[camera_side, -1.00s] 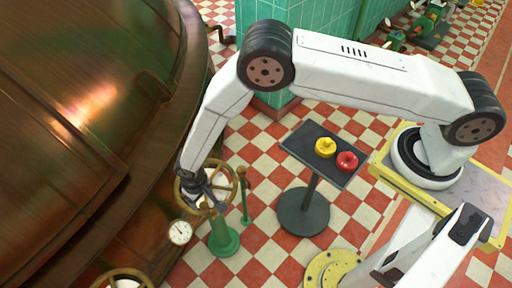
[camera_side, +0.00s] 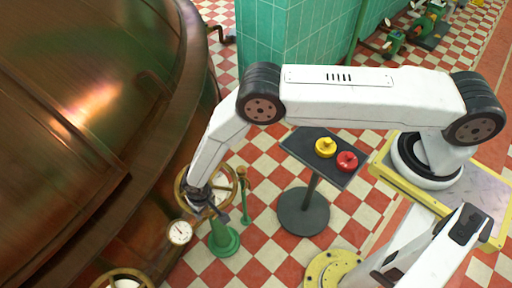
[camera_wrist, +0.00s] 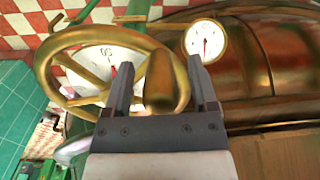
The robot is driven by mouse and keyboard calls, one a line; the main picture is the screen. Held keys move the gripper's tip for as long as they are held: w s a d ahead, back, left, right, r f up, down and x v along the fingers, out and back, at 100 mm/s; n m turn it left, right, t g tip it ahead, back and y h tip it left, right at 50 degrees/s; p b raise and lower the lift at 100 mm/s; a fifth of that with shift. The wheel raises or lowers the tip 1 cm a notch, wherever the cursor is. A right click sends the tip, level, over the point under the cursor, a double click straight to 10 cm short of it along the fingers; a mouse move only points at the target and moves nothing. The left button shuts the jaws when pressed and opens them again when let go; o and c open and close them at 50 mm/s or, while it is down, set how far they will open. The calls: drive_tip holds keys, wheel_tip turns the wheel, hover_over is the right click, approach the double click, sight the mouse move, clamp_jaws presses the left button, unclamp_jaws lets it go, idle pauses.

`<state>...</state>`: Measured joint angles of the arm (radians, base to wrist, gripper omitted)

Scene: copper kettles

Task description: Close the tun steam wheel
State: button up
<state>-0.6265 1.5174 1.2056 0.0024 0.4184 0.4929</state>
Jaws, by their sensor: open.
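A brass handwheel (camera_side: 236,184) stands on a green pedestal (camera_side: 223,240) beside the big copper vessel. My gripper (camera_side: 208,203) is down at this wheel and covers part of it in the side view. In the wrist view the wheel (camera_wrist: 44,72) fills the left and middle, with its spokes and a brass handle (camera_wrist: 158,84) showing. My gripper (camera_wrist: 160,70) is open, with one finger on each side of the handle. A gap shows beside the right finger; I cannot tell if the left one touches.
A white gauge (camera_side: 180,232) sits close to the wheel. The copper vessel (camera_side: 70,130) fills the left. A dark stand (camera_side: 305,145) holds a yellow piece (camera_side: 325,147) and a red piece (camera_side: 347,161). Another brass wheel (camera_side: 125,280) shows at the bottom edge.

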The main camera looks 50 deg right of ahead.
drive_tip(key=shift+f, duration=0.15)
clamp_jaws()
idle(1.4)
